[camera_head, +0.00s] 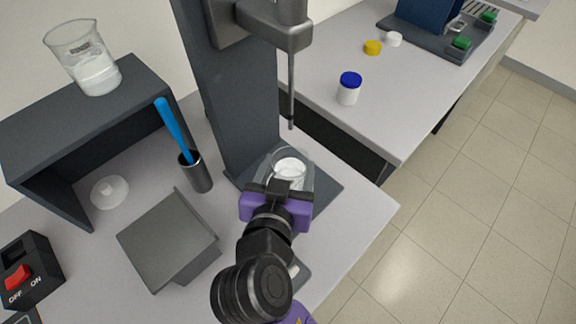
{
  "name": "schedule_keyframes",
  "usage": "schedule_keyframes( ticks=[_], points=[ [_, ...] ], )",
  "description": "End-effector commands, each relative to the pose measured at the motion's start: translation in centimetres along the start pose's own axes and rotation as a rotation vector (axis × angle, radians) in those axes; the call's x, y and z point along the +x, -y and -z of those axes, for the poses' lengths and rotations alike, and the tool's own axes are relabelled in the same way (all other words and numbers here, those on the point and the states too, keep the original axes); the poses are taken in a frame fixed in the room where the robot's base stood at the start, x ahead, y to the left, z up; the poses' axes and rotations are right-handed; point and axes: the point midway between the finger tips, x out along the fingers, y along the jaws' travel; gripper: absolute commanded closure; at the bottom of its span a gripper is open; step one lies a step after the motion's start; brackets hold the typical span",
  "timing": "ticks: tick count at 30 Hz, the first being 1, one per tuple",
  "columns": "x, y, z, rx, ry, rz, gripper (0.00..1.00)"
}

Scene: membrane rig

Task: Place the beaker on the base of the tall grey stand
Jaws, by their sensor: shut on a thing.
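The tall grey stand (237,100) rises from the bench, and its flat dark base (325,187) lies at its foot. A clear glass beaker (290,163) with white contents is upright over this base, below the thin rod of the stand. My purple and black gripper (284,184) is shut on the beaker from the near side and hides its lower part. I cannot tell whether the beaker's bottom touches the base. A second, larger beaker (93,72) with white contents stands on the dark shelf at the upper left.
The thin rod (291,90) hangs just above the held beaker. A dark holder with a blue-handled tool (195,172), a grey sloped box (168,240) and a white disc (109,191) are to the left. A switch box (27,268) is at the lower left.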

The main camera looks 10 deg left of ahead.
Motion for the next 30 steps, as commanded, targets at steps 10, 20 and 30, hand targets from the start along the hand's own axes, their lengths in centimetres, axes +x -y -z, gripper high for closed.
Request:
schedule_keyframes(
  ticks=[10, 20, 30],
  points=[
    [0.1, 0.0, -0.3, -0.001, 0.0, 0.0, 0.14],
    [-0.1, 0.0, 0.2, 0.0, 0.0, 0.0, 0.14],
    [-5.9, 0.1, -0.1, 0.0, 0.0, 0.004, 0.14]
  ],
)
